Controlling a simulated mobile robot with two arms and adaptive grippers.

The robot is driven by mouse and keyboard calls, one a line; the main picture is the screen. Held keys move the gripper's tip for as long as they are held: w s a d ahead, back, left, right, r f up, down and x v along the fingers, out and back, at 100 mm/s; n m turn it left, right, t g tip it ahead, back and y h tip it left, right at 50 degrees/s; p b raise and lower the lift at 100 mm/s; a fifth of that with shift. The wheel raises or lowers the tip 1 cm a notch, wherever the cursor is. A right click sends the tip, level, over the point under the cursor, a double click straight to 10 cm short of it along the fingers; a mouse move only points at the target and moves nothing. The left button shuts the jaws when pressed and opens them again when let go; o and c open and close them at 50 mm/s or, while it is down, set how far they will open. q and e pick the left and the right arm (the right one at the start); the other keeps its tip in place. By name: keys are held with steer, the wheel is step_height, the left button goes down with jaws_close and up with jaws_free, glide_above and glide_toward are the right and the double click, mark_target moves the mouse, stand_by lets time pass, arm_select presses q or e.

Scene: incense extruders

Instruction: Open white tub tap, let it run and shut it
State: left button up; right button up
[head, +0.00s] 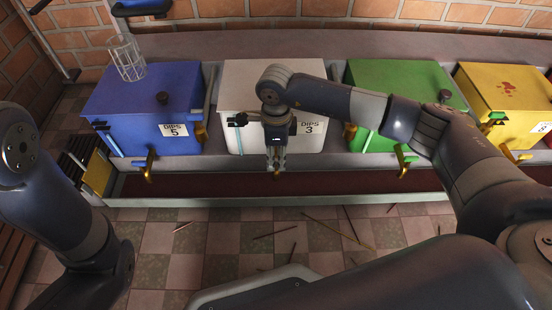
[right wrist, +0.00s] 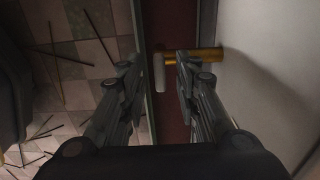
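The white tub (head: 240,85), marked "DIPS 3", stands in the row between the blue and green tubs. Its tap is mostly hidden by my right gripper in the head view. In the right wrist view the gold tap (right wrist: 207,55) sticks out from the pale tub wall, with a short pale piece (right wrist: 159,73) near its end. My right gripper (head: 276,166) points down in front of the tub. In the right wrist view it is open (right wrist: 157,80), with the pale piece showing between its fingertips; contact cannot be told. No flow is visible. My left gripper is out of view.
A blue tub (head: 130,100) with a wire basket (head: 126,57), a green tub (head: 390,85) and a yellow tub (head: 505,90) share the ledge. A dark red trough (head: 215,184) runs below the taps. Thin sticks (head: 273,231) lie on the tiled floor.

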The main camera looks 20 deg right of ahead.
steer(key=shift+f, duration=0.1)
jaws_close()
steer(key=shift+n, duration=0.3)
steer(key=shift+n+p, duration=0.7)
steer(key=shift+n, duration=0.2)
steer(key=n+p, duration=0.1)
steer(key=n, duration=0.1)
steer(key=shift+n, duration=0.3)
steer(key=n+p, duration=0.1)
steer(key=n, duration=0.3)
steer(key=shift+n, duration=0.3)
